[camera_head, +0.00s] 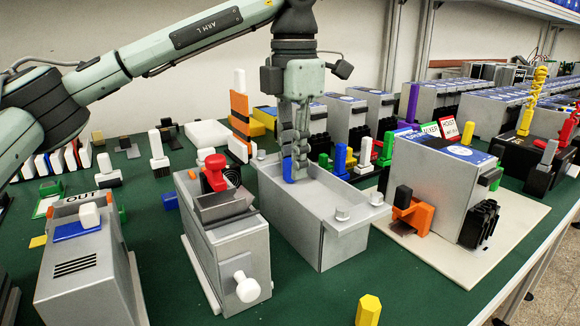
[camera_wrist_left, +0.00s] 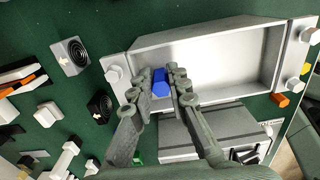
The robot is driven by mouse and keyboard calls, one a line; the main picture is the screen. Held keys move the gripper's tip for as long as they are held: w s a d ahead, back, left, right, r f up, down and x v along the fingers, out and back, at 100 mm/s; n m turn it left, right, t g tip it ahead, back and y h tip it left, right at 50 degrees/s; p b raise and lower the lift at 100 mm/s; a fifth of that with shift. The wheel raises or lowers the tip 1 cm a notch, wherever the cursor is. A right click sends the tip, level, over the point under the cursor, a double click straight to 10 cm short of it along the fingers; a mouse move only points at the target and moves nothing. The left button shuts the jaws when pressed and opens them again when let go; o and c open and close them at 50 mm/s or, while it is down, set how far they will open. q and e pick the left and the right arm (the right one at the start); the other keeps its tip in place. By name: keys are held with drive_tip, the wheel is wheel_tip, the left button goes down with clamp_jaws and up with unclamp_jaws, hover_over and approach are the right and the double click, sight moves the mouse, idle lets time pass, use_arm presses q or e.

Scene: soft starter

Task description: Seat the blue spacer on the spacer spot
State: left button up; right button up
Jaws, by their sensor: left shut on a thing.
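My left gripper (camera_head: 294,168) points straight down into the far end of an open grey metal housing (camera_head: 300,222). It is shut on the blue spacer (camera_head: 288,172), a small blue block low between the fingers. In the left wrist view the spacer (camera_wrist_left: 160,82) shows between the two fingertips (camera_wrist_left: 163,88), over the pale floor near one end wall of the housing. I cannot tell whether the spacer touches the floor. The spacer spot is not distinguishable; the fingers and spacer cover that part of the floor. My right gripper is not in view.
A large grey box with a blue label (camera_head: 432,190) stands on a pale board to the right. A yellow peg (camera_head: 368,310) stands in front.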

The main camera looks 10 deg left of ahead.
use_arm(q)
drive_tip(key=shift+f, duration=0.2)
drive_tip(key=o, duration=0.9)
drive_tip(key=o, duration=0.6)
drive_tip(key=shift+r+p, duration=2.7)
drive_tip(key=shift+r, duration=0.85)
